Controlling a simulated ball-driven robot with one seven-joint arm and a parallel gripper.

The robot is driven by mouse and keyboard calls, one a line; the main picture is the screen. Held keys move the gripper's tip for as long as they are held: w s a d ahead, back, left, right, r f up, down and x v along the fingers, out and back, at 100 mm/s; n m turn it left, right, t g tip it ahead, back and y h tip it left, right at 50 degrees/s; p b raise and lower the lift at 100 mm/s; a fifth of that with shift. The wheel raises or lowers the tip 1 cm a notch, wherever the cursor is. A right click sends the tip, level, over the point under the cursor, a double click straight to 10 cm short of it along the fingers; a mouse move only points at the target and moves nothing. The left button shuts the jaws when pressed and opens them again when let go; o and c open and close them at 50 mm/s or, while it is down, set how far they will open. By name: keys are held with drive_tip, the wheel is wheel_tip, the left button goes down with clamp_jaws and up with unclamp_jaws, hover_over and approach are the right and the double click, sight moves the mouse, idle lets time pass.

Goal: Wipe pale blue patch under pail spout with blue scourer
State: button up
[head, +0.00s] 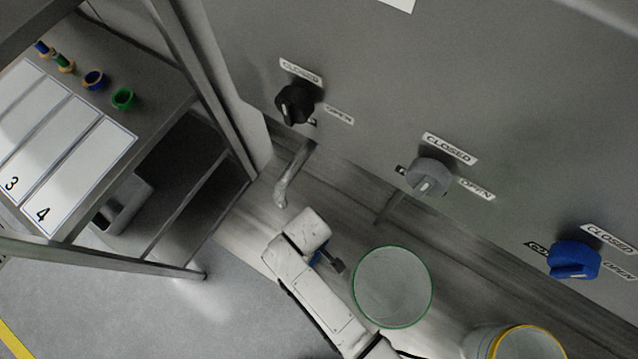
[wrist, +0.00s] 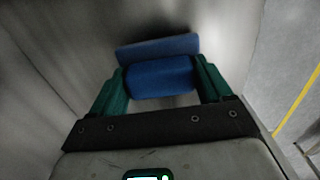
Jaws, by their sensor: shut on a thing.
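My gripper (wrist: 160,68) is shut on the blue scourer (wrist: 160,82), which sits between its two green fingers in the wrist view. A second blue band lies just beyond it; I cannot tell whether that is part of the scourer or its reflection in the metal. In the head view my gripper (head: 328,261) is low over the steel ledge, left of a green-rimmed pail (head: 393,287) and below the left metal spout (head: 292,183). A sliver of blue shows there. I cannot make out a pale blue patch in either view.
A yellow-rimmed pail (head: 528,345) stands at the lower right. Black (head: 294,103), grey (head: 429,177) and blue (head: 573,260) knobs stick out from the machine's panel. A metal table (head: 160,95) with numbered cards and small coloured parts stands at the left.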

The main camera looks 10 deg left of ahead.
drive_tip(key=shift+w+r+p, duration=0.1)
drive_tip(key=shift+r+p, duration=2.55)
drive_tip(key=shift+r, duration=0.75)
drive_tip(key=shift+f, duration=0.1)
